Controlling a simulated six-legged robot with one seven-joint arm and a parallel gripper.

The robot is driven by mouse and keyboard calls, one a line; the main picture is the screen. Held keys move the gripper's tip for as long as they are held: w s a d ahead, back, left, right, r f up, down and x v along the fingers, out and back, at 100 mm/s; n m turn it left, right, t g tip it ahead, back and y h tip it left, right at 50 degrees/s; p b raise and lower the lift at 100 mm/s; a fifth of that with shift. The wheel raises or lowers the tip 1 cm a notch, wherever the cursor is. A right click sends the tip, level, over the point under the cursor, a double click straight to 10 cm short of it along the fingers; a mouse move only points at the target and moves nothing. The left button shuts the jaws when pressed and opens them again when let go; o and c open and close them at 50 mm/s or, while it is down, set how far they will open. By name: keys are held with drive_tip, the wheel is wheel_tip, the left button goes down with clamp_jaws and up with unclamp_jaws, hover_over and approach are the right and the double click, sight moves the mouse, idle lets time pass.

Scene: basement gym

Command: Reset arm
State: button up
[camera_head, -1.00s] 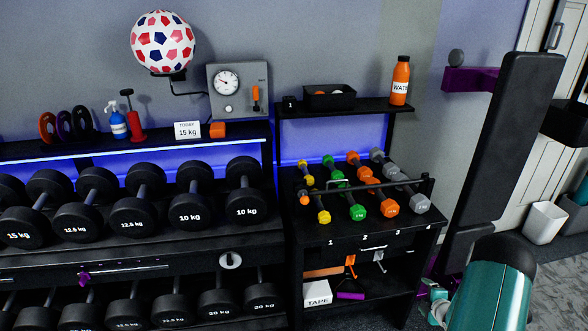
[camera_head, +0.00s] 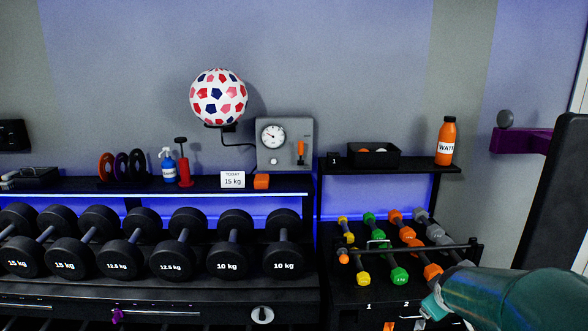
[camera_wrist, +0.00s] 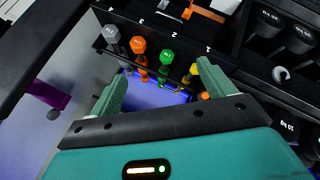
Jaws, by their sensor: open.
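My teal arm (camera_head: 515,300) reaches in from the lower right in the head view. My gripper (camera_wrist: 158,88) shows in the wrist view with its two green fingers spread apart and nothing between them. Beyond the fingers stands the rack of small coloured dumbbells, with a grey (camera_wrist: 111,38), an orange (camera_wrist: 139,48), a green (camera_wrist: 166,60) and a yellow (camera_wrist: 193,72) one. In the head view the end of my arm is low, in front of the right part of this rack. The fingertips are hard to make out there.
Black dumbbells (camera_head: 182,258) fill the rack at left. A shelf above the small dumbbells holds a black tray (camera_head: 374,160) and an orange water bottle (camera_head: 446,140). A ball (camera_head: 218,97) sits on a wall bracket beside a gauge panel (camera_head: 285,145). A dark padded bench (camera_head: 560,200) stands at right.

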drive_tip(key=s+a+r+m+g+y, duration=0.1)
drive_tip(key=s+a+r+m, duration=0.1)
drive_tip(key=s+a, duration=0.7)
drive_tip(key=s+a+r+m+g+y, duration=0.1)
drive_tip(key=s+a+r+m+y, duration=0.1)
drive_tip(key=s+a, duration=0.7)
drive_tip(key=s+r+m, duration=0.1)
drive_tip(key=s+r, duration=0.1)
drive_tip(key=s, duration=0.2)
drive_tip(key=shift+s+a+r+y, duration=0.25)
drive_tip(key=shift+s+r+y, duration=0.05)
drive_tip(key=shift+s+r, duration=0.1)
drive_tip(key=shift+w, duration=0.1)
drive_tip(key=shift+c, duration=0.4)
